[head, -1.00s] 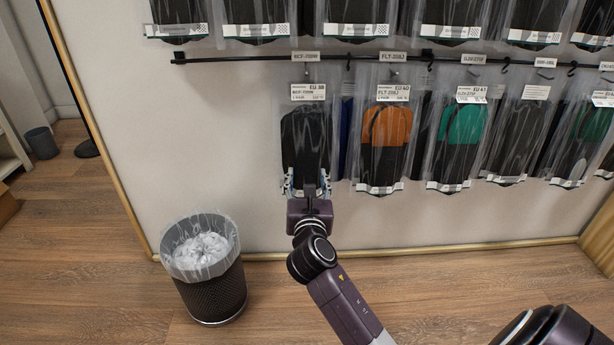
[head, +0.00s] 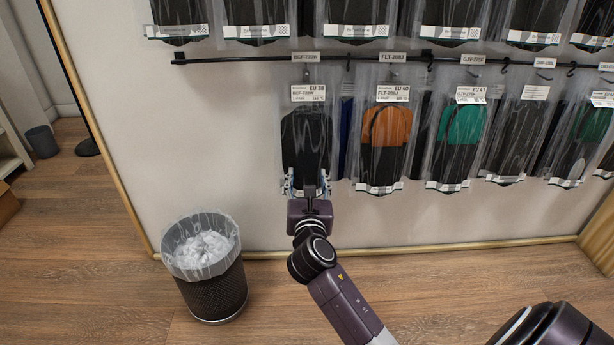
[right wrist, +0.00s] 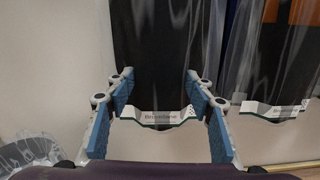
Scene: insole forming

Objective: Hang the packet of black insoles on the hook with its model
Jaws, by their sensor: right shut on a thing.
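The clear packet of black insoles (head: 304,135) is upright against the wall display, its white label reading EU 38. It is right under a rail tag (head: 305,57) at the left part of the black rail (head: 240,59). My right gripper (head: 306,184) is shut on the packet's bottom end from below. In the right wrist view the blue-padded fingers (right wrist: 160,125) flank the packet's white bottom strip (right wrist: 158,115). The packet's top edge is close to the rail; I cannot tell whether the hook passes through its hole. My left gripper is not in view.
An orange-and-black packet (head: 386,130) and a green-and-black packet (head: 460,130) hang to the right, close beside. Another row of packets (head: 255,20) is above. A bin with a clear liner (head: 205,270) stands on the floor at left. The wall left of the packet is bare.

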